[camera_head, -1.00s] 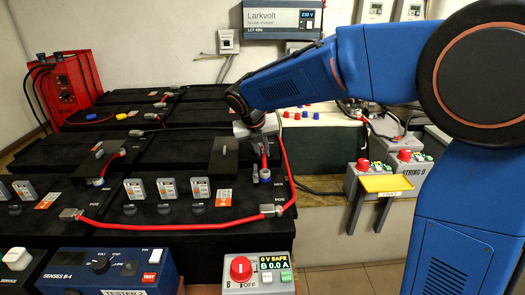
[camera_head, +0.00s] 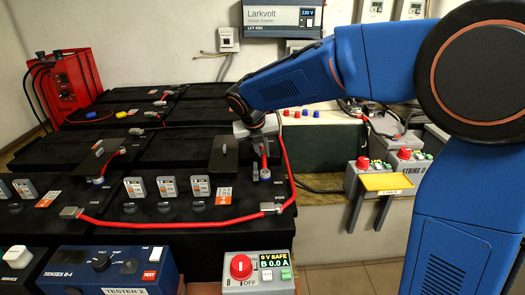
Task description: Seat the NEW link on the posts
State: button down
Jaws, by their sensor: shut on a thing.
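My gripper (camera_head: 262,150) points down over the right side of the black battery blocks. Its jaws are small and partly hidden behind the wrist. It is shut on a part with a short red section and a grey end, which looks like the link (camera_head: 265,162). The grey end is close above the block top; I cannot tell whether it touches a post. A long red cable (camera_head: 170,225) lies along the front blocks, with a grey lug (camera_head: 72,213) at its left and another lug (camera_head: 270,208) at its right. Red cable also rises at the right towards my gripper.
A blue tester (camera_head: 115,270) and a grey switch box (camera_head: 257,270) reading "0 V SAFE" stand in front. A red unit (camera_head: 68,85) with cables is at back left. Grey String D boxes (camera_head: 405,168) and a yellow tag (camera_head: 387,182) are at right. Upright grey modules (camera_head: 167,187) stand on the front blocks.

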jog(key=shift+f, duration=0.1)
dwell(0.3)
jog(key=c, duration=1.3)
grip_release()
jog(key=shift+r, duration=4)
jog(key=shift+d, duration=0.1)
